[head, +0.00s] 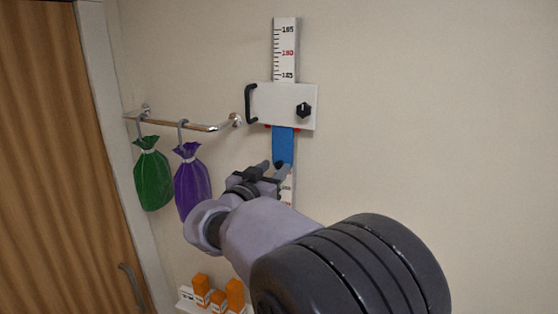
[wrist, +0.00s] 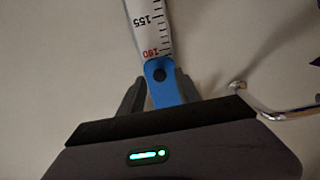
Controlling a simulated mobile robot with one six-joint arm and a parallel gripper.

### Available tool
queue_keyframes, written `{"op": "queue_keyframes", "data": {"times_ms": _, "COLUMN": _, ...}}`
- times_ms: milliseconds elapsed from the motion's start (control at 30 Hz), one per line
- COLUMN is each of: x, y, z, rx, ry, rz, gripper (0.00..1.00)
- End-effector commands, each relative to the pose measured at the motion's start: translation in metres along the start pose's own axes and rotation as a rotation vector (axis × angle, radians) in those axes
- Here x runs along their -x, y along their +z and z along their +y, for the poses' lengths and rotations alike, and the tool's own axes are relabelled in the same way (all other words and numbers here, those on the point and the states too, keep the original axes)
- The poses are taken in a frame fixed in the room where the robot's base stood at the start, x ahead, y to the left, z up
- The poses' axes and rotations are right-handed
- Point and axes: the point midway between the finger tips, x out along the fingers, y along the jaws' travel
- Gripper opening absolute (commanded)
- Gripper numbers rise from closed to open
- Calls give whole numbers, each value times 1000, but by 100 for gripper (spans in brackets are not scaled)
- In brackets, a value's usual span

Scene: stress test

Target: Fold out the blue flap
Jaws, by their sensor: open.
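The blue flap (head: 283,146) hangs flat along the ruler, just below a white slider box (head: 287,106) on the wall. My gripper (head: 275,169) is at the flap's lower end. In the wrist view the open gripper (wrist: 159,88) has one finger on each side of the flap. Whether either finger touches it I cannot tell. My arm hides part of the ruler below the flap in the head view.
The ruler (head: 285,45) runs vertically on the wall. The box has a black handle (head: 250,104) and a black dial (head: 303,110). Left is a metal rail (head: 180,122) with a green bag (head: 152,174) and a purple bag (head: 191,178). Orange boxes (head: 235,294) stand low. The right wall is bare.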

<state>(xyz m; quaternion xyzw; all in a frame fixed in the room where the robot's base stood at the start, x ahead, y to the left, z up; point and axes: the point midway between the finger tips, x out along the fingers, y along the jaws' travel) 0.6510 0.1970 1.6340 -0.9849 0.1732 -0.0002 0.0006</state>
Motion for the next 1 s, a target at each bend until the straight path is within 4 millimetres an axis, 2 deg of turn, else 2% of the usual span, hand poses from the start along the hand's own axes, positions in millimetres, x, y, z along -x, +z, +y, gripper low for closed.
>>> {"op": "queue_keyframes", "data": {"times_ms": 133, "x": -9, "y": 0, "z": 0, "rx": 2, "ry": 0, "rz": -1, "gripper": 40}}
{"op": "queue_keyframes", "data": {"times_ms": 367, "x": -10, "y": 1, "z": 0, "rx": 1, "ry": 0, "rz": -1, "gripper": 40}}
{"op": "queue_keyframes", "data": {"times_ms": 567, "x": -9, "y": 1, "z": 0, "rx": 1, "ry": 0, "rz": -1, "gripper": 3}}
{"op": "queue_keyframes", "data": {"times_ms": 600, "x": -9, "y": 1, "z": 0, "rx": 1, "ry": 0, "rz": -1, "gripper": 0}}
{"op": "queue_keyframes", "data": {"times_ms": 1000, "x": -9, "y": 1, "z": 0, "rx": 1, "ry": 0, "rz": -1, "gripper": 0}}
